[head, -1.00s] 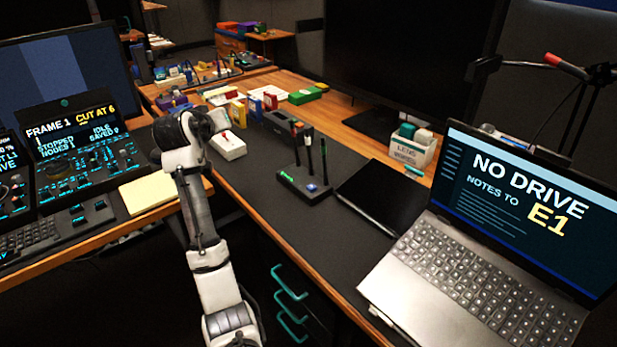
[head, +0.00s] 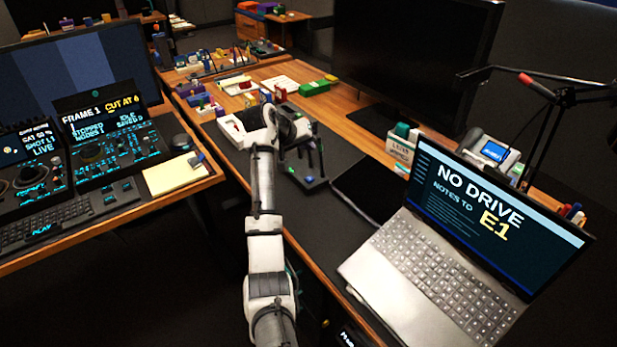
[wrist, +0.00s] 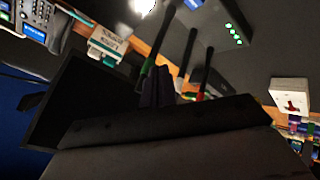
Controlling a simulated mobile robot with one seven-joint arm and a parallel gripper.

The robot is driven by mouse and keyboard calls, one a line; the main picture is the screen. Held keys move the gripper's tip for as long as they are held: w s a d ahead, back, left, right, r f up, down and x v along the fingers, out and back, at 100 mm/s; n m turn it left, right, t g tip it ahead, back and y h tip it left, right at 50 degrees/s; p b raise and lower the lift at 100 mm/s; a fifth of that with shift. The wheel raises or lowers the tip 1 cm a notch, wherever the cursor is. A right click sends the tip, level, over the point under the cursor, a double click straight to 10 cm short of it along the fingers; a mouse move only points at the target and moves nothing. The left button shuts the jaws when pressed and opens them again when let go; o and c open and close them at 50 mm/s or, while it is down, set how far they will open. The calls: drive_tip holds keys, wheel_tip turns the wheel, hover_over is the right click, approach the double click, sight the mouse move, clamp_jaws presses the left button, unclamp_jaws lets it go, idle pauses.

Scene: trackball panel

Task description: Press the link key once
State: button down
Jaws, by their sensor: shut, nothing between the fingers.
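The trackball panel (head: 118,160) stands on the left desk, with a lit screen (head: 105,113) reading FRAME 1, CUT AT 6, STOPPED, IDLE, SAVED 0. A dark trackball (head: 91,152) and small cyan-lit keys show on it. The key lettering is too small to read, so I cannot tell which one is the link key. My gripper shows in the wrist view (wrist: 164,88) as dark fingers, shut and empty, apart from the panel. The panel is not in the wrist view.
A white switch box (head: 233,131) lies left of my wrist. A laptop (head: 440,265), monitor (head: 405,65) and tissue-sized box (head: 402,146) stand right. A yellow notepad (head: 176,174) lies beside the panel.

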drive_tip(key=shift+f, duration=0.1)
drive_tip(key=b, duration=0.7)
hover_over(309, 179)
drive_tip(key=f, duration=0.6)
drive_tip(key=shift+s+a+f, duration=0.25)
drive_tip(key=shift+s+a, duration=0.05)
drive_tip(key=shift+f, duration=1.05)
idle(0.3)
drive_tip(key=shift+f+p, duration=0.3)
drive_tip(key=shift+f, duration=0.15)
drive_tip(key=shift+f, duration=0.45)
idle(0.5)
drive_tip(key=shift+r, duration=0.1)
drive_tip(key=shift+r+p, duration=0.75)
drive_tip(key=shift+p, duration=0.15)
